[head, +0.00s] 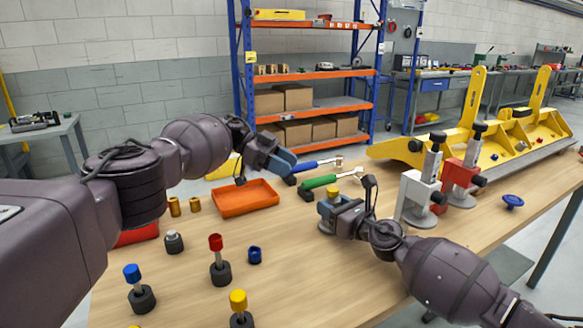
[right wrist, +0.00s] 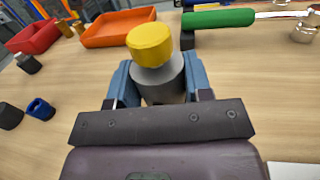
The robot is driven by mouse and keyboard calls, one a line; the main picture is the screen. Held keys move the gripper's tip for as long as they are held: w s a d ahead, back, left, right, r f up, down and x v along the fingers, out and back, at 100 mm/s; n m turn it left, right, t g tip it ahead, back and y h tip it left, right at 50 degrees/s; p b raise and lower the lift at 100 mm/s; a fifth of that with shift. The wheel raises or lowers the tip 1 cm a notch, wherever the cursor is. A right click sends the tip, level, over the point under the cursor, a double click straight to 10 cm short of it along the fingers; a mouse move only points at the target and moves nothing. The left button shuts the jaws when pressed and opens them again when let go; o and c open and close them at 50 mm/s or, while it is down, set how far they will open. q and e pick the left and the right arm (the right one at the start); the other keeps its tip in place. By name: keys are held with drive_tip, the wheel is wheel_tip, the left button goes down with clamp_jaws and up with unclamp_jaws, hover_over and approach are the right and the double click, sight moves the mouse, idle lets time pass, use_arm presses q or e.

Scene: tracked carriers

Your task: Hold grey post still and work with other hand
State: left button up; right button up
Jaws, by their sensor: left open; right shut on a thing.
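My right gripper (head: 328,212) is shut on a grey post (right wrist: 162,80) with a yellow cap (right wrist: 150,40). In the right wrist view the post stands upright between the two blue fingers, with the cap above them. In the head view the yellow cap (head: 333,194) shows over the fingers. My left gripper (head: 280,165) is open in the air, behind and left of the post, beyond the orange tray (head: 245,211). It appears empty, and its fingers are seen mostly from the side.
Blue-handled (head: 306,167) and green-handled (head: 319,182) tools lie behind the post. White (head: 421,187) and red (head: 462,177) clamps stand right of it. Red-capped (head: 216,243), blue-capped (head: 132,274) and yellow-capped (head: 238,301) pegs stand front left. The table front centre is clear.

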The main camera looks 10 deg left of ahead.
use_arm(q)
drive_tip(key=shift+d+r, duration=0.1)
drive_tip(key=w+d+r+n+t, duration=0.2)
drive_tip(key=d+r+n+t, duration=0.15)
drive_tip(key=d+t, duration=0.2)
drive_tip(key=n+t+y, duration=0.5)
drive_tip(key=n+t, duration=0.2)
drive_tip(key=n, duration=0.2)
approach(332, 189)
drive_tip(key=shift+t, duration=0.25)
drive_tip(key=x, duration=0.9)
drive_tip(key=shift+d+f, duration=0.15)
drive_tip(key=shift+f, duration=0.1)
drive_tip(key=shift+m, duration=0.25)
drive_tip(key=c, duration=0.6)
